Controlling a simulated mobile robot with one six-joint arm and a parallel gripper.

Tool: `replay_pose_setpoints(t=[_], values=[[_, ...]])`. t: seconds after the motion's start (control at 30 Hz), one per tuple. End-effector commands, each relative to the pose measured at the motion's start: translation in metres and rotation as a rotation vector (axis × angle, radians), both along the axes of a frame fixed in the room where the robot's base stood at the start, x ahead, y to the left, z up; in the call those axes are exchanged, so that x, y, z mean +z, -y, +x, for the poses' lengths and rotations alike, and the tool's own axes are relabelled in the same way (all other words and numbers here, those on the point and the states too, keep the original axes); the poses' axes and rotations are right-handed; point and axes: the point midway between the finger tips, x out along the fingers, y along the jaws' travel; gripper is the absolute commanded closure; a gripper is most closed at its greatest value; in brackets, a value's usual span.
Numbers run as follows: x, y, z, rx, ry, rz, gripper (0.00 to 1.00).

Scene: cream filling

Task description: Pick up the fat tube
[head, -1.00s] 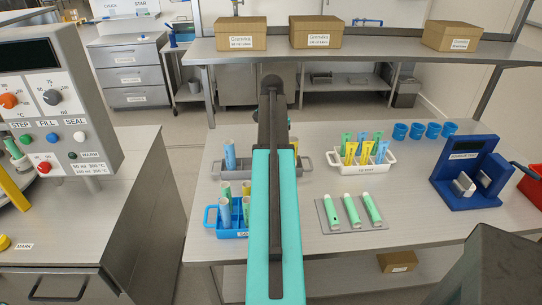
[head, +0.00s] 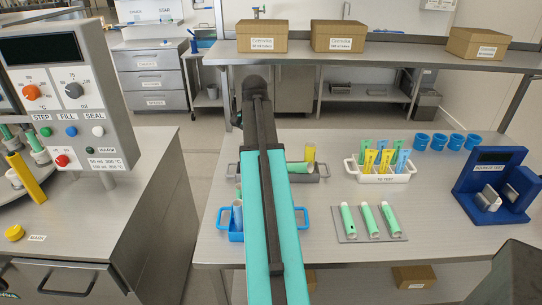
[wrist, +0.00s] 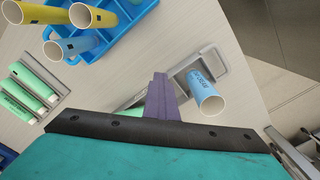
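In the head view my teal arm covers the middle of the grey tray (head: 232,170) and of the blue crate (head: 307,217). In the wrist view a wide blue tube (wrist: 205,92) stands in the grey tray (wrist: 212,62), just right of my purple gripper (wrist: 160,80), apart from it in the picture. A green tube (wrist: 132,108) lies in that tray, partly hidden behind my gripper; its end also shows in the head view (head: 300,167). Two yellow tubes (wrist: 92,14) and a blue tube (wrist: 58,50) stand in the blue crate. The finger gap is not visible.
A grey plate with several green tubes (head: 367,220), a white rack (head: 385,178) of small tubes, several blue cups (head: 440,141) and a blue device (head: 497,185) stand to the right. A yellow tube (head: 310,152) stands in the grey tray. A shelf with boxes (head: 338,36) spans the back.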

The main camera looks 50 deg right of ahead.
Motion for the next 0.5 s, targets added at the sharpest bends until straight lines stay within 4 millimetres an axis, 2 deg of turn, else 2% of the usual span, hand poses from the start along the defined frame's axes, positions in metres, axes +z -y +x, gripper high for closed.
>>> replay_pose_setpoints(t=[0.03, 0.2, 0.5], values=[[-0.002, -0.011, 0.003, 0.004, 0.001, 0.000, 1.00], [-0.001, -0.030, 0.011, 0.003, 0.001, -0.001, 1.00], [0.000, -0.042, 0.016, 0.001, 0.000, 0.000, 1.00]])
